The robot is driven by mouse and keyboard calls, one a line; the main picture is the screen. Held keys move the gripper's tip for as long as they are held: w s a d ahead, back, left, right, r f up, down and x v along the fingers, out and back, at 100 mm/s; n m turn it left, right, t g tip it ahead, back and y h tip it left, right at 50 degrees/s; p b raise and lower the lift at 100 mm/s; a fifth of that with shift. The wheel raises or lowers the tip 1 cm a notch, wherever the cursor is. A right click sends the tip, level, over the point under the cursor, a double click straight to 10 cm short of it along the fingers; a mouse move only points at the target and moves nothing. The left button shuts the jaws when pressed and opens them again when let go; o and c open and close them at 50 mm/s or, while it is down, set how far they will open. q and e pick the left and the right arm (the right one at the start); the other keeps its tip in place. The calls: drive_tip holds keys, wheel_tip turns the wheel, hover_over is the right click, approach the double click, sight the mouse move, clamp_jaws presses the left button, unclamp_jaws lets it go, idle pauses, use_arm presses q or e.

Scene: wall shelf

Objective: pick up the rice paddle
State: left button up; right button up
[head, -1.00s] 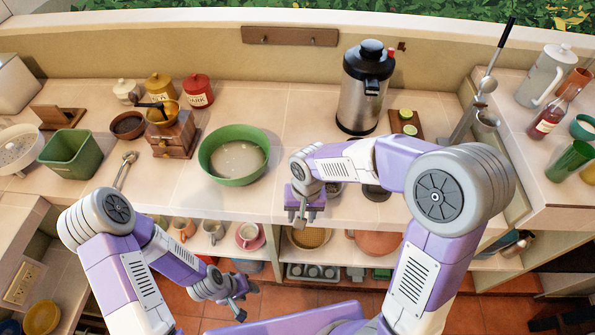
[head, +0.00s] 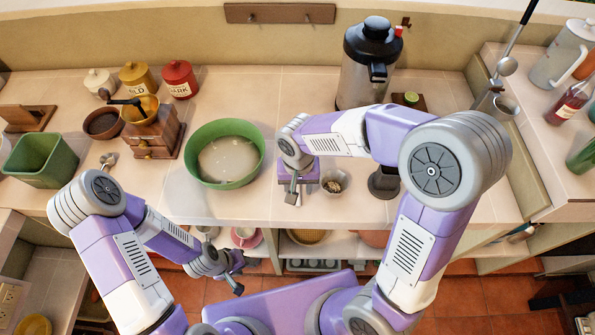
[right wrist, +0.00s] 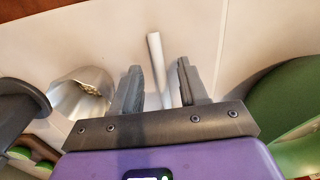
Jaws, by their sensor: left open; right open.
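A pale, slim rod, apparently the handle of the rice paddle (right wrist: 157,62), lies on the counter in the right wrist view. It shows between the fingers of my right gripper (right wrist: 157,88), with its lower part hidden by the gripper. The fingers stand apart on both sides of it, and I cannot tell how high above it they are. In the head view my right gripper (head: 291,190) is over the counter's front part, and I cannot make out the paddle there. My left gripper (head: 236,272) hangs low in front of the counter, open and empty.
A green bowl with pale contents (head: 190,165) stands left of my right gripper. A small metal bowl (head: 334,184) and a dark upright object (head: 383,183) stand to its right. A wooden grinder (head: 155,137) and a steel pot (head: 362,80) stand farther off.

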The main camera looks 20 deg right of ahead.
drive_tip(key=shift+f, duration=0.3)
drive_tip(key=shift+c, duration=0.3)
clamp_jaws()
drive_tip(key=shift+r, duration=0.1)
